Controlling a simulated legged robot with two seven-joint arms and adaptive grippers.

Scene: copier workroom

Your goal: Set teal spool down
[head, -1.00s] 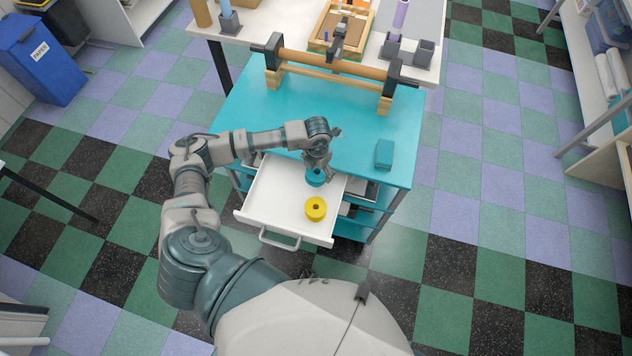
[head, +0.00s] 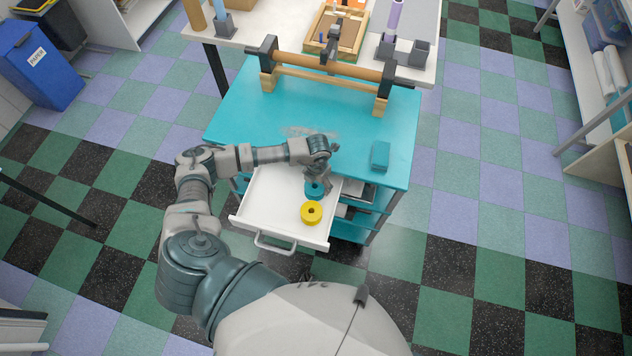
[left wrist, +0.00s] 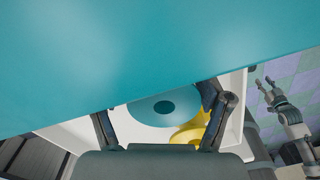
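The teal spool (head: 314,189) is inside the open white drawer (head: 264,208), just behind the yellow spool (head: 311,213). My left gripper (head: 319,185) reaches down over the drawer and is shut on the teal spool. Whether the spool touches the drawer floor I cannot tell. My right gripper (left wrist: 268,88) shows at the right of the left wrist view, apart from the drawer, its fingers spread and empty.
The teal cart top (head: 250,112) overhangs the drawer's back. It carries a roller stand (head: 325,86) and a small teal block (head: 380,155). The drawer's left part is bare. A white table (head: 275,25) stands behind and a blue paper bin (head: 40,68) at far left.

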